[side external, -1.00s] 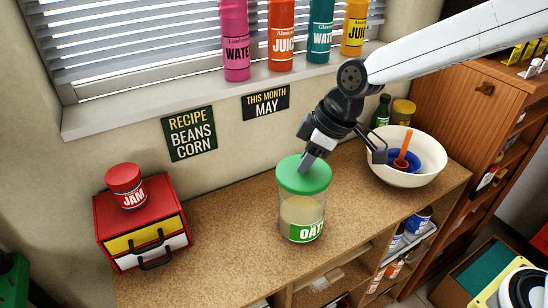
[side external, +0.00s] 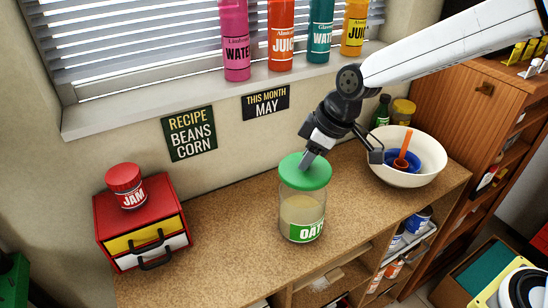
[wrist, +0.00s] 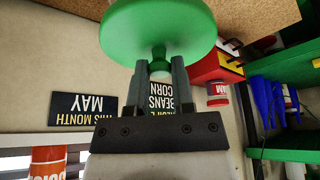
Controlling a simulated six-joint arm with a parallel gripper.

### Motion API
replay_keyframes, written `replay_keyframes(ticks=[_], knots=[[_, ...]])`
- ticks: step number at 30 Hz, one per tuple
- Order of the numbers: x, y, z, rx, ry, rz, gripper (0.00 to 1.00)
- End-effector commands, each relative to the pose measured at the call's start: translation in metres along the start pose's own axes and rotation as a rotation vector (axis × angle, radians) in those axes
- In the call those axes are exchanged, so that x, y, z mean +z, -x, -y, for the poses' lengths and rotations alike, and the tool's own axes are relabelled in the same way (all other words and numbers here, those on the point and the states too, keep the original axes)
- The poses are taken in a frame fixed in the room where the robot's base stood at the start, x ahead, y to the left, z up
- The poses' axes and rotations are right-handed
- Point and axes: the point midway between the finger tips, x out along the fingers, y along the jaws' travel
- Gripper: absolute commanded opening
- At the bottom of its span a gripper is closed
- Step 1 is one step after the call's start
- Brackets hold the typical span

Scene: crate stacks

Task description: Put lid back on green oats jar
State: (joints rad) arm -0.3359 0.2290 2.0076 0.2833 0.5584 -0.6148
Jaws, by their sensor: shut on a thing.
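The green oats jar (side external: 302,215) is a clear container with a green OATS label, standing upright on the brown counter and partly filled with pale oats. The round green lid (side external: 305,172) is over the jar's mouth, roughly level; I cannot tell whether it touches the rim. My gripper (side external: 305,160) is above the lid, shut on its knob. In the wrist view my gripper (wrist: 159,68) has its two fingers on either side of the green knob (wrist: 159,54), under the lid's disc (wrist: 160,25). The lid hides the jar's mouth.
A red drawer box (side external: 115,235) with a jam jar (side external: 126,186) on top stands at left. A white bowl (side external: 430,176) with a blue bowl and orange-handled utensil is at right. Several bottles line the windowsill (side external: 150,100). The counter (side external: 225,240) around the jar is clear.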

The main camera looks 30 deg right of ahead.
Motion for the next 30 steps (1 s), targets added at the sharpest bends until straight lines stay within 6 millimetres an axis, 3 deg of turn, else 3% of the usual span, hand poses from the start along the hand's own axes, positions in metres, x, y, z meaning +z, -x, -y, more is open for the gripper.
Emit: replay_keyframes(ticks=[15,30], knots=[[0.013,-0.031,0.0,-0.001,-0.001,0.001,0.0],[0.015,-0.037,0.0,0.0,-0.001,0.0,0.0]])
